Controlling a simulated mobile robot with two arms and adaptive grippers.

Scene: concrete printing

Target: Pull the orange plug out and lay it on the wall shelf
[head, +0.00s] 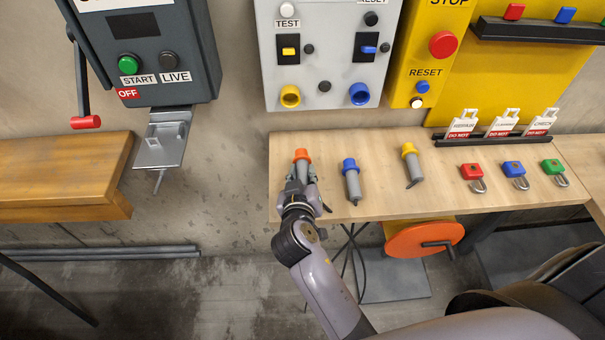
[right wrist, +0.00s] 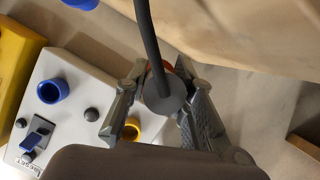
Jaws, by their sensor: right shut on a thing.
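The orange plug (head: 301,155) has an orange collar and a grey body. It is out of any socket. My right gripper (head: 300,178) is shut on it, over the left end of the wooden wall shelf (head: 330,205). In the right wrist view the plug's grey end (right wrist: 165,102) sits between the two fingers (right wrist: 158,110), with a dark cable (right wrist: 148,35) running from it. My left gripper is not in view.
A blue plug (head: 351,180) and a yellow plug (head: 411,163) lie on the shelf to the right. Red, blue and green padlocks (head: 514,172) lie farther right. A grey socket panel (head: 325,60) hangs above. An orange crank wheel (head: 424,239) is below the shelf.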

